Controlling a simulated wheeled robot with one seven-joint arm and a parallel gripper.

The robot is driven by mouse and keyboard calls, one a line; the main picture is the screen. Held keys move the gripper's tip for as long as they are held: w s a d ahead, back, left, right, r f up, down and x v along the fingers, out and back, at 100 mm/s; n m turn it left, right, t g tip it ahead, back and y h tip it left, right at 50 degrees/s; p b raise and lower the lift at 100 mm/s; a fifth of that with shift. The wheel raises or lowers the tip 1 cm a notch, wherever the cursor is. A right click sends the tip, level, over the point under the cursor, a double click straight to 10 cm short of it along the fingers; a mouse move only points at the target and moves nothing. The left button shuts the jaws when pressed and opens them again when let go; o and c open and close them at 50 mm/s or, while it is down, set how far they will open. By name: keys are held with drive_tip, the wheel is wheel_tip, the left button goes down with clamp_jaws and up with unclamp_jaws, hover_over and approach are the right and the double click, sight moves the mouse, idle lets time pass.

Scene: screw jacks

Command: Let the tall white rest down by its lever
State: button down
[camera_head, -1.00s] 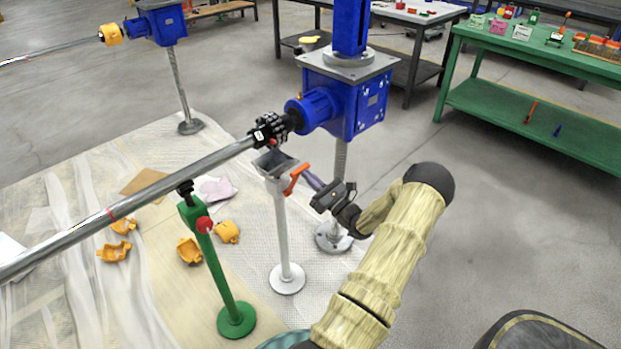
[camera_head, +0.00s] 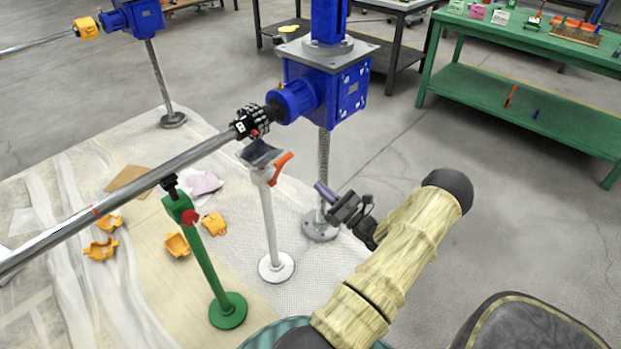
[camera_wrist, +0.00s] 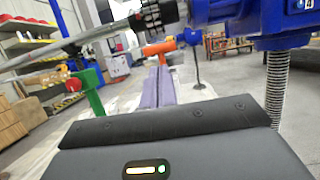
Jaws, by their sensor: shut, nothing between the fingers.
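The tall white rest (camera_head: 270,226) stands upright on a round white base, with a dark V-shaped head (camera_head: 259,153) just under the shaft near the coupling. Its orange lever (camera_head: 282,167) sticks out to the right of the head and tilts upward. My gripper (camera_head: 320,188) is shut and empty, to the right of the white post and a little below the lever, apart from both. In the wrist view the purple-grey fingers (camera_wrist: 158,88) point forward, and the orange lever (camera_wrist: 158,48) shows just beyond their tips. The white post is mostly hidden there.
A steel shaft (camera_head: 150,178) runs from the blue screw jack (camera_head: 325,90) to the lower left. A green rest (camera_head: 207,262) with a red knob stands left of the white one. Orange coupling halves (camera_head: 177,245) lie on the sheet.

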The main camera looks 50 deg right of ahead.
drive_tip(key=shift+v, duration=1.2)
drive_tip(key=shift+w+a, duration=0.1)
drive_tip(key=shift+a, duration=0.05)
